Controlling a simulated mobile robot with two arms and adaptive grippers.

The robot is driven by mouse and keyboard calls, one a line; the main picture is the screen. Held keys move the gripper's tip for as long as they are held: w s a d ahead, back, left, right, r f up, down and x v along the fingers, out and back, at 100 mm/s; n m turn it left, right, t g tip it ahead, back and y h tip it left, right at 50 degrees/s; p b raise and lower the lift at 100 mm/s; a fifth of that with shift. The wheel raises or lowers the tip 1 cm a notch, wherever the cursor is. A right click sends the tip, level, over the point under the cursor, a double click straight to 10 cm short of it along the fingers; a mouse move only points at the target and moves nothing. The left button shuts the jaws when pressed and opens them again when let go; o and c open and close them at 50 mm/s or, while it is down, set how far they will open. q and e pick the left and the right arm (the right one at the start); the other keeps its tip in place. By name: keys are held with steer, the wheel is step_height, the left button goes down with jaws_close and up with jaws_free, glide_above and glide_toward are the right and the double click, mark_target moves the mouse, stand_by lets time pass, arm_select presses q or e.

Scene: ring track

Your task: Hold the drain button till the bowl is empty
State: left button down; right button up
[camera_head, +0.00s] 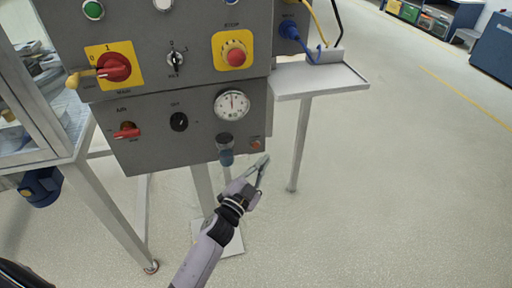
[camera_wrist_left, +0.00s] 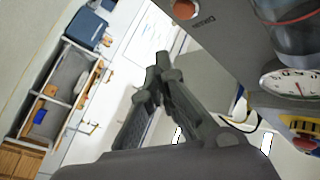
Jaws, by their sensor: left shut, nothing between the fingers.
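The drain button (camera_head: 256,144) is a small reddish round button at the lower right of the grey control panel (camera_head: 160,150). In the left wrist view the drain button (camera_wrist_left: 184,9) shows at the top edge, beside a DRAIN label. The bowl (camera_head: 226,157) is a bluish clear cup hanging left of the button. In the left wrist view the bowl (camera_wrist_left: 300,35) is cut off at the upper right; its liquid level is unclear. My left gripper (camera_head: 264,160) is shut and empty, just below the button. In its wrist view the fingertips (camera_wrist_left: 160,66) look apart from the button. My right gripper is not in view.
A pressure gauge (camera_head: 232,104) sits above the bowl. A red rotary switch (camera_head: 114,68), a key switch (camera_head: 175,59) and a yellow-backed stop button (camera_head: 236,56) are higher up. A small side table (camera_head: 318,82) stands right of the panel. The floor beyond is open.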

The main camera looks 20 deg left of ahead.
mark_target(256, 145)
arm_select(q)
steer(key=shift+w+a, duration=0.55)
steer(key=shift+w, duration=0.25)
steer(key=shift+w+a, duration=0.5)
steer(key=shift+w, duration=0.25)
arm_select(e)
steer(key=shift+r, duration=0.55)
arm_select(q)
steer(key=shift+w, duration=0.1)
steer(key=shift+w+a, duration=0.2)
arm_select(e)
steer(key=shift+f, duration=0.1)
arm_select(q)
steer(key=shift+w+a, duration=0.3)
steer(key=shift+w, duration=0.05)
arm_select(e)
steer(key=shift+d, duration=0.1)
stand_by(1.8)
